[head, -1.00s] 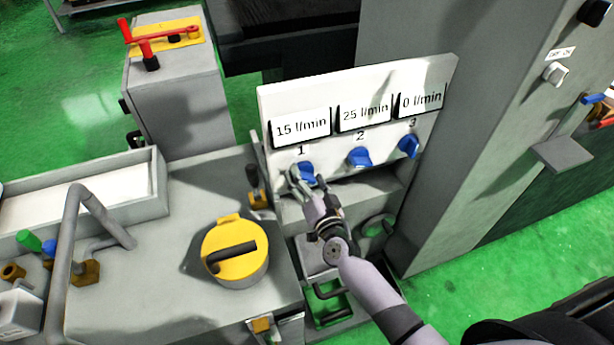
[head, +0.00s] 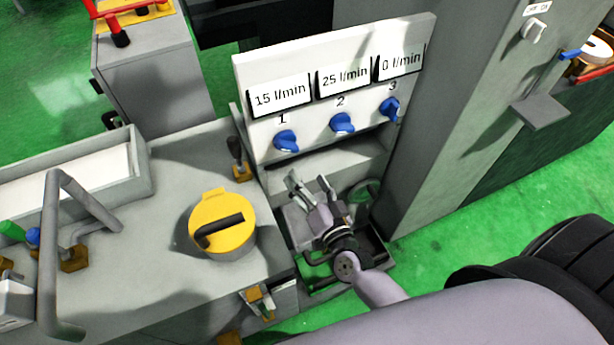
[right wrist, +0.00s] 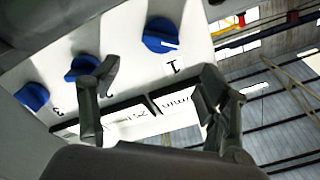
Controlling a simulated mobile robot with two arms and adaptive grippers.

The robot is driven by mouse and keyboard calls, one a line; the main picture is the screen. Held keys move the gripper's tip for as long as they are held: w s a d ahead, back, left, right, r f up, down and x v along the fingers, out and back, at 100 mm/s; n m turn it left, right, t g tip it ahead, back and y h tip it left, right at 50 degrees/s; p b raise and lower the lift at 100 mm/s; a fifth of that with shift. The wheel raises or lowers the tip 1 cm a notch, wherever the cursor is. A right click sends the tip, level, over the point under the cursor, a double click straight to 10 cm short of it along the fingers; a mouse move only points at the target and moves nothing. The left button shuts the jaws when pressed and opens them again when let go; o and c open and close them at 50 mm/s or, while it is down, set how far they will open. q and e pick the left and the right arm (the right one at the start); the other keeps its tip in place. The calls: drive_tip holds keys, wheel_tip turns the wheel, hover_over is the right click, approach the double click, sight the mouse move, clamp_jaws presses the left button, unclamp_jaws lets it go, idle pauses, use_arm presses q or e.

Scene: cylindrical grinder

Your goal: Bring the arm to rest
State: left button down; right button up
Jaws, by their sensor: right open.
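My right gripper (head: 311,186) is open and empty in the head view. It is below the white flow panel (head: 300,122) and apart from the blue knobs. Knob 1 (head: 286,140) sits under the 15 l/min label, knob 2 (head: 342,122) under 25 l/min, and knob 3 (head: 390,107) under 0 l/min. In the right wrist view the open fingers (right wrist: 155,105) stand apart with the panel beyond them. Knob 1 (right wrist: 163,36) also shows there. My left gripper is not in view.
A yellow-lidded round container (head: 222,222) stands on the grey machine top left of my right gripper. A bent grey pipe (head: 52,250) rises at the left. A grey machine column (head: 450,120) stands at the right, with green floor (head: 500,225) beside it.

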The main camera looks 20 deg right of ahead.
drive_tip(key=s+f+n+g, duration=0.25)
drive_tip(key=s+f, duration=0.25)
drive_tip(key=f, duration=0.5)
drive_tip(key=s+f+n+g+y, duration=0.1)
drive_tip(key=s+f+n+g, duration=0.2)
drive_tip(key=f, duration=0.7)
drive_tip(key=s+f+n+g, duration=0.1)
drive_tip(key=s+f+g, duration=0.2)
drive_tip(key=s+f, duration=0.55)
drive_tip(key=s+d+f+n+g, duration=0.1)
drive_tip(key=s+f+g, duration=0.3)
drive_tip(key=s+f, duration=0.4)
drive_tip(key=s+d+f+n+g+h, duration=0.1)
drive_tip(key=s+d+f+g, duration=0.3)
drive_tip(key=s+f, duration=0.4)
drive_tip(key=s, duration=0.7)
drive_tip(key=shift+d+n+h, duration=0.3)
drive_tip(key=shift+d+n, duration=0.05)
drive_tip(key=shift+w+f+g, duration=0.1)
drive_tip(key=shift+g, duration=0.15)
